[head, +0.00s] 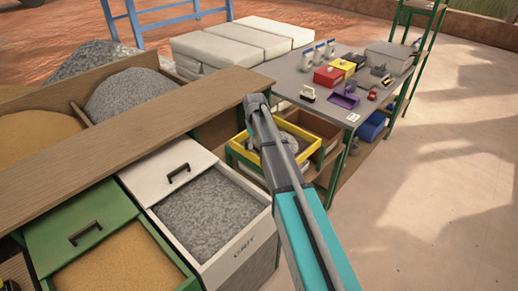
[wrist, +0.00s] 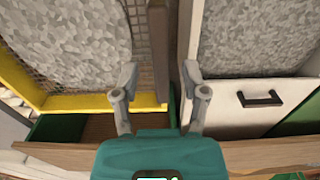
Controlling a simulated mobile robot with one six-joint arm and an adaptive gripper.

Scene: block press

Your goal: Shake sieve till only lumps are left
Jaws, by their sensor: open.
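The sieve has a yellow frame (head: 305,131) and a wire mesh, with a heap of grey material (head: 278,141) on it. In the head view it stands low beside the bench, partly hidden behind my arm. In the wrist view the yellow frame (wrist: 95,103) and the grey heap (wrist: 62,40) are at left. My gripper (wrist: 160,78) is open, its fingers spread on either side of a brown wooden strip (wrist: 159,45). I cannot tell whether the fingers touch it.
A white drawer of grit (head: 208,212) and a green drawer of sand (head: 115,266) stand open at left. The wooden counter (head: 130,135) lies behind them. A grey table (head: 318,92) with tools and boxes stands at back right. The floor at right is clear.

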